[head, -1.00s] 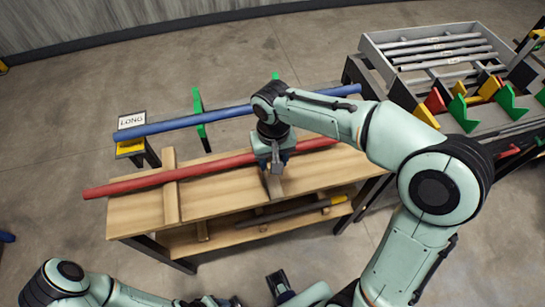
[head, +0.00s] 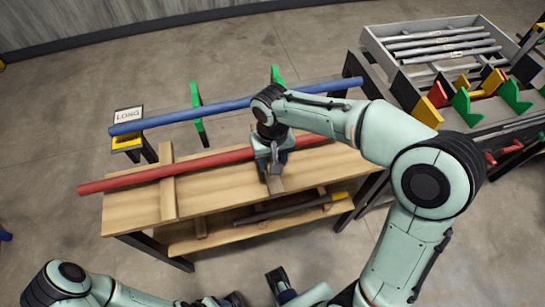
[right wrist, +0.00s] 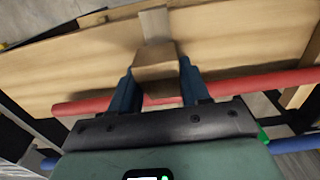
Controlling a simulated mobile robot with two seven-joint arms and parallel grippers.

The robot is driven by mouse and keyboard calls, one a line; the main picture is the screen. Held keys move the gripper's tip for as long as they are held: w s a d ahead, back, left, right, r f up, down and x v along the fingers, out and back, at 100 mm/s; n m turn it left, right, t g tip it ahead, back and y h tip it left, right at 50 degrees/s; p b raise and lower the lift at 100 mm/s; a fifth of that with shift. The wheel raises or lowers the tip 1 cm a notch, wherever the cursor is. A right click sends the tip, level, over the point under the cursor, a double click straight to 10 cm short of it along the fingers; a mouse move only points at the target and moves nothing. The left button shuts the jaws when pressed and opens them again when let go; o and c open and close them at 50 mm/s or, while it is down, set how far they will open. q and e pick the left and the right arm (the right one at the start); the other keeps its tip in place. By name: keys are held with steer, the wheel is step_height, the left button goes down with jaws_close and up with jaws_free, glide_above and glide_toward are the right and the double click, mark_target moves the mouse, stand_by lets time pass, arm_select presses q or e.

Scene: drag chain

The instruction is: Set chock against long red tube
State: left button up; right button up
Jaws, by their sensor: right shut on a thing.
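The long red tube (head: 130,180) lies along the wooden bench top (head: 225,195), its left end sticking out past the bench. In the right wrist view, the red tube (right wrist: 265,83) runs across behind the fingers. My right gripper (right wrist: 155,85) is shut on a brown wooden block, the chock (right wrist: 155,65). It holds the chock over a pale crosswise batten (right wrist: 155,24), on the near side of the tube. Contact between chock and tube cannot be told. In the head view, my right gripper (head: 273,168) hides most of the chock. My left gripper is not clear at the bottom edge.
A blue tube (head: 215,112) rests on green supports behind the bench, near a stand with a "LONG" sign (head: 128,115). A dark bar (head: 290,211) lies on the lower shelf. A grey tray of tubes (head: 405,30) and coloured blocks stand at the right.

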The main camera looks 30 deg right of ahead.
steer(key=shift+w+f+b, duration=0.15)
steer(key=shift+f+b, duration=0.5)
steer(key=shift+f, duration=0.4)
steer(key=shift+w+f+b, duration=0.1)
steer(key=shift+f+b, duration=0.5)
steer(key=shift+f, duration=0.45)
steer(key=shift+w+d+f, duration=0.3)
steer(key=shift+w+f, duration=0.45)
steer(key=shift+w, duration=0.2)
steer(key=o, duration=1.1)
step_height(320, 180, up, 13)
steer(key=shift+r+p, duration=0.2)
steer(key=shift+p, duration=0.95)
